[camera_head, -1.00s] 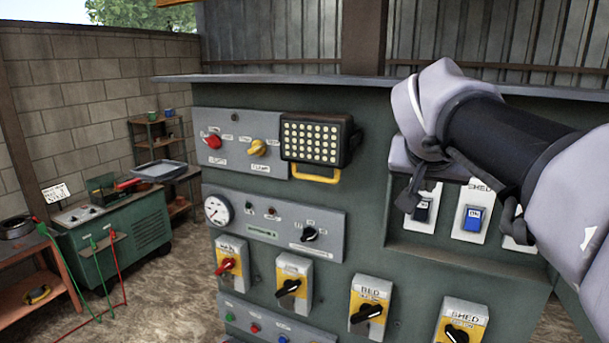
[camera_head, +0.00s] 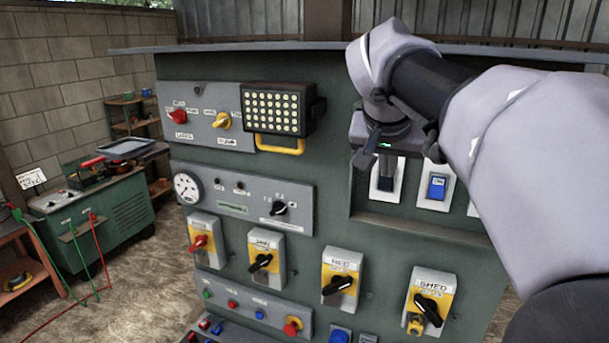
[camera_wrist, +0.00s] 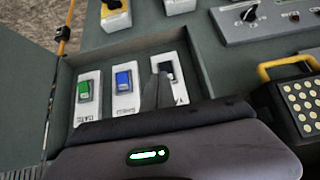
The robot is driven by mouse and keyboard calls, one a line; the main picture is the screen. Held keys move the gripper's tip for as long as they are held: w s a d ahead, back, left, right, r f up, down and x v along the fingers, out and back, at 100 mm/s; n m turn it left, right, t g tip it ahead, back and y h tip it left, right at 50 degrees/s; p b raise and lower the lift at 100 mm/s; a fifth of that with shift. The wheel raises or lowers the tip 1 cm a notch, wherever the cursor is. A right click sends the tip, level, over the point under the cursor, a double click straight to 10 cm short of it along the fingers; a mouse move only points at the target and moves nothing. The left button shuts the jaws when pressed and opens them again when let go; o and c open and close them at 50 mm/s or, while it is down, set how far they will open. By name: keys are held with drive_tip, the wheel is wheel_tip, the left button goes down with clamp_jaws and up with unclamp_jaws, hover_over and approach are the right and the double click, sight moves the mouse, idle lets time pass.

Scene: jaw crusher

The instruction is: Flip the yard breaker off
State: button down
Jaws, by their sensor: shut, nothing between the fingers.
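Three breaker switches sit on white plates in a recessed box on the green panel. The leftmost one in the head view, with a dark rocker (camera_head: 386,182), is partly hidden by my gripper (camera_head: 368,160); it also shows at the right of the row in the wrist view (camera_wrist: 167,70). Its label is covered, so I cannot confirm it is the yard breaker. Beside it is a blue rocker (camera_head: 437,187), and a green one (camera_wrist: 84,90) is at the far end. My gripper is shut and empty, its fingertips just in front of the dark breaker; I cannot tell if they touch.
A floodlight (camera_head: 275,108) with a yellow handle juts out left of my gripper. Rotary switches, including the shed one (camera_head: 430,305), stick out below. The box's raised edges surround the breakers. A green cart (camera_head: 95,225) stands further left.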

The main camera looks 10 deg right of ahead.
sight(386, 188)
drive_tip(key=x, duration=0.6)
drive_tip(key=w+r+p+x, duration=0.1)
drive_tip(key=x, duration=0.2)
drive_tip(key=shift+a, duration=0.15)
drive_tip(key=shift+w+f+b, duration=0.1)
drive_tip(key=shift+f+b, duration=0.3)
drive_tip(key=shift+b, duration=0.3)
drive_tip(key=shift+f+t+b, duration=0.3)
drive_tip(key=shift+f+b, duration=0.05)
drive_tip(key=shift+b, duration=0.85)
drive_tip(key=t+h+b, duration=0.1)
drive_tip(key=b, duration=0.3)
drive_tip(key=shift+f+b, duration=0.35)
drive_tip(key=shift+b, duration=0.05)
drive_tip(key=shift+r+p, duration=0.5)
drive_tip(key=shift+r, duration=0.35)
drive_tip(key=shift+w+d+r+p, duration=0.2)
drive_tip(key=shift+d+r+p, duration=0.1)
drive_tip(key=shift+r+p, duration=0.3)
